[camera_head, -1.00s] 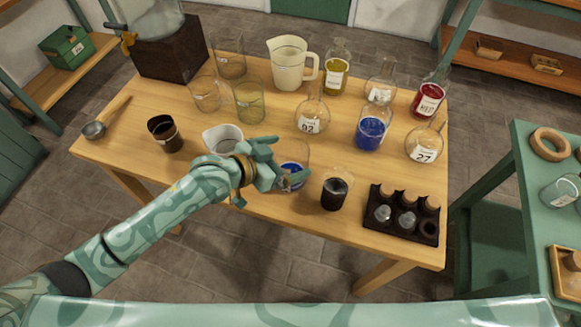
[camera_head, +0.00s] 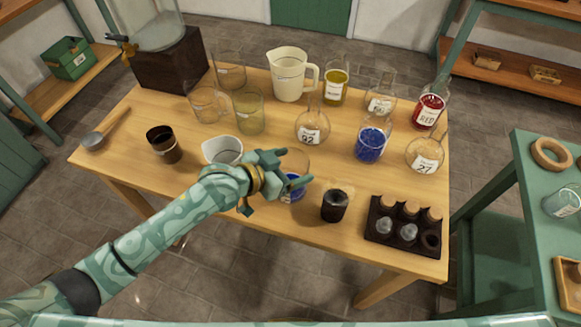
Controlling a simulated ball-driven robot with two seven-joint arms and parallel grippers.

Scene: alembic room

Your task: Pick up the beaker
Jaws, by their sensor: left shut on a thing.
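The beaker (camera_head: 293,191) is a clear glass with blue liquid low inside, near the front edge of the wooden table. My left gripper (camera_head: 287,172) reaches it from the left and is shut on it. The fingers and wrist hide part of the beaker's left side and rim. The beaker looks upright; I cannot tell whether its base touches the table. My right gripper is not in view.
A white cup (camera_head: 223,151) stands close left of my gripper, a dark jar (camera_head: 335,205) close right. A black rack (camera_head: 404,228) sits at the right front. Flasks, including one labelled 92 (camera_head: 312,128), and a cream jug (camera_head: 289,75) stand behind.

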